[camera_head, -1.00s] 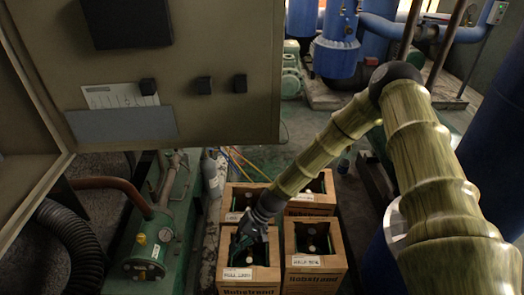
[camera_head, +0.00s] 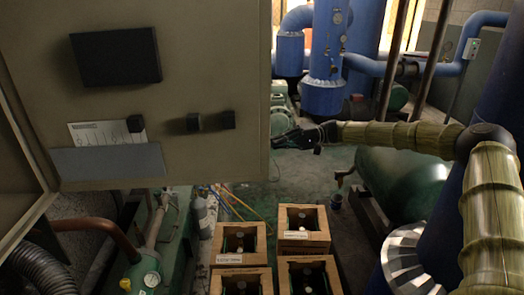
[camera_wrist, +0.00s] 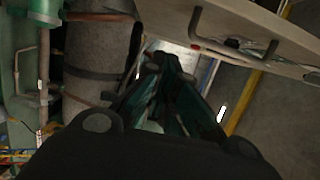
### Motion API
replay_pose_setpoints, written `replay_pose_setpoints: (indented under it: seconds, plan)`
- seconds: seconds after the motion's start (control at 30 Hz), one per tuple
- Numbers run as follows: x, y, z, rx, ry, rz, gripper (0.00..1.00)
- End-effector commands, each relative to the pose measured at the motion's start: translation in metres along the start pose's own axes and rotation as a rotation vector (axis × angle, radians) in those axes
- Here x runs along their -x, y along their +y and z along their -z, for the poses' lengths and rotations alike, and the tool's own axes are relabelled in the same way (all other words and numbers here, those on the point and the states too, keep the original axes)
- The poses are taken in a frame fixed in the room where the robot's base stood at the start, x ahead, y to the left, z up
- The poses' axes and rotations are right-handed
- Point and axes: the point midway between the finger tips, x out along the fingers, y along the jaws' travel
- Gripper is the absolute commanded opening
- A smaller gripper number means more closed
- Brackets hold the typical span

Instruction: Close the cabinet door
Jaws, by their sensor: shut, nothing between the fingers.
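The cabinet door (camera_head: 200,85) is a large beige-brown panel that stands open at the left of the head view. Its visible face has a black box, dark knobs, a paper sheet and a grey pocket. Part of the cabinet frame (camera_head: 22,150) shows to its left. My gripper (camera_head: 277,142) is at the door's right edge, in the lower half, with its fingers pointing left. I cannot tell whether it touches the door. The wrist view shows the dark green fingers (camera_wrist: 168,65) together and empty.
Several wooden crates (camera_head: 304,228) holding cylinders stand on the floor below my gripper. Green machinery (camera_head: 150,275) and hoses lie under the door. A green tank (camera_head: 405,178) and blue pipes (camera_head: 325,60) stand behind and to the right. Some floor between is clear.

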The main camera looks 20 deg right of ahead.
Motion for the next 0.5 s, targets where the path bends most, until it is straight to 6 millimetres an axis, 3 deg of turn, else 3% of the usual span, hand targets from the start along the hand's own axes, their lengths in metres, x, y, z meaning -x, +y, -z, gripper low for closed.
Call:
replay_pose_setpoints:
  seconds: [0.5]
  plan:
    - [-0.081, -0.002, -0.001, -0.003, -0.003, -0.002, 0.00]
